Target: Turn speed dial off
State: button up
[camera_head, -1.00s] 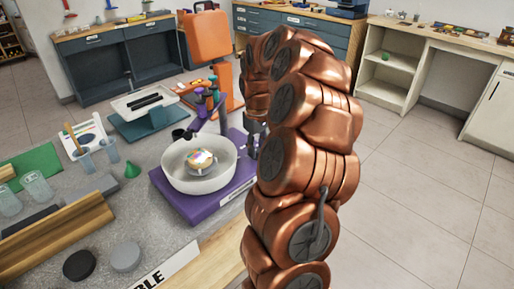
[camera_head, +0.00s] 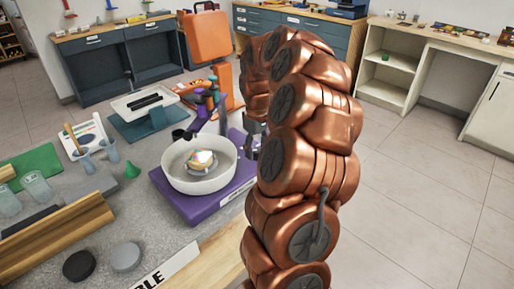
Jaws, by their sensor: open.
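A purple machine base (camera_head: 196,207) stands on the grey table, with a white round bowl (camera_head: 184,187) on it. A small round piece with a bright, multicoloured top (camera_head: 201,160) sits inside the bowl. Several purple, green and dark parts (camera_head: 209,100) rise behind the bowl. I cannot make out the speed dial; my copper-coloured arm covers the right side of the machine. My gripper (camera_head: 252,146) shows only in part, as dark fingers left of my arm, at the right edge of the machine. It is open. Whether it touches anything is hidden.
A white tray (camera_head: 145,103) stands behind, near an orange upright part (camera_head: 207,38). Floor at right is clear.

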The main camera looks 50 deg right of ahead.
aim_at(257, 150)
jog(key=shift+r, duration=0.1)
notch_tip(257, 150, up, 12)
dwell(0.5)
dwell(0.5)
